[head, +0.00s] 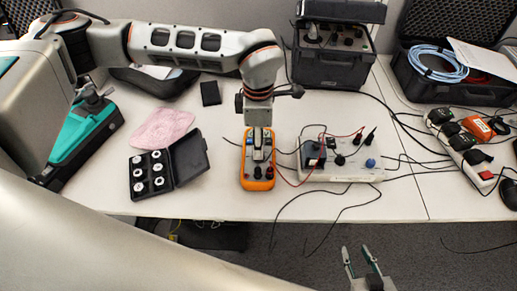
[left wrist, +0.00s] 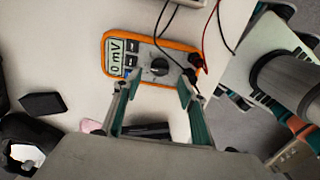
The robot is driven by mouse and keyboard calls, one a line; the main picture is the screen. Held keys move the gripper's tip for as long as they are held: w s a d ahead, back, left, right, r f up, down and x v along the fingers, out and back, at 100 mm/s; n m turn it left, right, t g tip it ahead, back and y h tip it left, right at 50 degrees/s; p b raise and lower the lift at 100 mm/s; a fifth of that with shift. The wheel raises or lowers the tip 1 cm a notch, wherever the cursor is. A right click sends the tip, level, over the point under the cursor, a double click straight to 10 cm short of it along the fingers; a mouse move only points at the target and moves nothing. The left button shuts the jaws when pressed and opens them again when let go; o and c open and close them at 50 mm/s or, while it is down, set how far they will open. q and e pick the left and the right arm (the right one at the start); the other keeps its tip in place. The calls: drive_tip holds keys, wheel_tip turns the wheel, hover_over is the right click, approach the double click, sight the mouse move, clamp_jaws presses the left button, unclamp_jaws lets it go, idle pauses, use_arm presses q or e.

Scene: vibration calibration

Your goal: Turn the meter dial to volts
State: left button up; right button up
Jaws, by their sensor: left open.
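The orange multimeter (head: 257,179) lies near the front edge of the white table in the head view. In the left wrist view the meter (left wrist: 181,46) is larger, with a display (left wrist: 117,56) that appears to read 0 mV. Its dark round dial (left wrist: 158,67) sits between and just beyond my left fingertips. My left gripper (left wrist: 160,82) is open and empty over the meter. In the head view my left gripper (head: 258,146) hides the meter's upper part. My right gripper (head: 359,251) is open and empty, beyond the table's front edge.
A wired board (head: 340,173) with a blue knob is close right of the meter. Its cables cross the table. An open black case (head: 184,158) with several white discs and a pink cloth (head: 162,128) lie left. A power strip (head: 462,158) is far right.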

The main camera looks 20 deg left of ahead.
use_arm(q)
drive_tip(key=shift+f, duration=2.25)
drive_tip(key=shift+c, duration=0.4)
drive_tip(key=c, duration=1)
drive_tip(key=shift+c, duration=0.2)
drive_tip(key=n+p, duration=0.1)
drive_tip(key=n, duration=0.3)
drive_tip(key=shift+r, duration=0.1)
drive_tip(key=n, duration=0.2)
drive_tip(key=shift+n, duration=0.8)
